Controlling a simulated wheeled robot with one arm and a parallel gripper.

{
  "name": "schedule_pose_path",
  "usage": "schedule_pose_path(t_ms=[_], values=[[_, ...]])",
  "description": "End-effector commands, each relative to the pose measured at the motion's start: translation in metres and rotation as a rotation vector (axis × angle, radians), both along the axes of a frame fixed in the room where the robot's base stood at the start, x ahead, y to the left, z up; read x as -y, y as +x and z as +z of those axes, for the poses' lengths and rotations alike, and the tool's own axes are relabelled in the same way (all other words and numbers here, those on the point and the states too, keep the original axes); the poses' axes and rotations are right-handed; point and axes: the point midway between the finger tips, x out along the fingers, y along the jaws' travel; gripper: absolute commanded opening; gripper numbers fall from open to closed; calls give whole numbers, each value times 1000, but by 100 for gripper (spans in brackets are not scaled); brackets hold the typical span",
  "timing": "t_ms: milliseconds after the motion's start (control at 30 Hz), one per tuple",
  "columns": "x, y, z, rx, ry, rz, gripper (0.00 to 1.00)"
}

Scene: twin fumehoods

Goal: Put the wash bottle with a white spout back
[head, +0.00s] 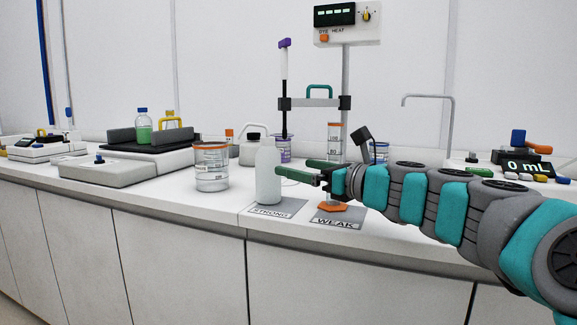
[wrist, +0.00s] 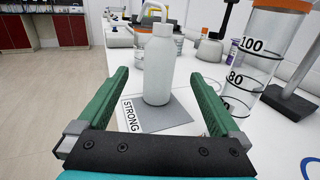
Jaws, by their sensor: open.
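A plain white bottle (head: 268,176) stands upright on the grey mat marked STRONG (head: 274,209), near the front of the bench. In the wrist view the bottle (wrist: 158,68) has a white cap, and a pale curved piece shows above it; I cannot tell whether that is its spout. My gripper (head: 292,167) reaches in from the right with its green fingers open and empty, pointing at the bottle. In the wrist view the bottle stands between the lines of the two fingers (wrist: 158,76), just ahead of the tips.
A graduated cylinder (wrist: 250,52) with an orange rim stands close to my right finger; its orange foot (head: 333,207) is on the WEAK mat (head: 337,221). A beaker (head: 211,170) stands left of the bottle. A stand (head: 346,85) with a burette is behind.

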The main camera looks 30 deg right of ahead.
Motion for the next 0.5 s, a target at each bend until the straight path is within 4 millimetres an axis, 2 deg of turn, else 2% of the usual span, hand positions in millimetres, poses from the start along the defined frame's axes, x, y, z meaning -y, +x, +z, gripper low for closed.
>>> schedule_pose_path(t_ms=[200, 500], values=[[4, -11, 0, 0, 0, -2, 100], [-1, -11, -2, -4, -13, 8, 100]])
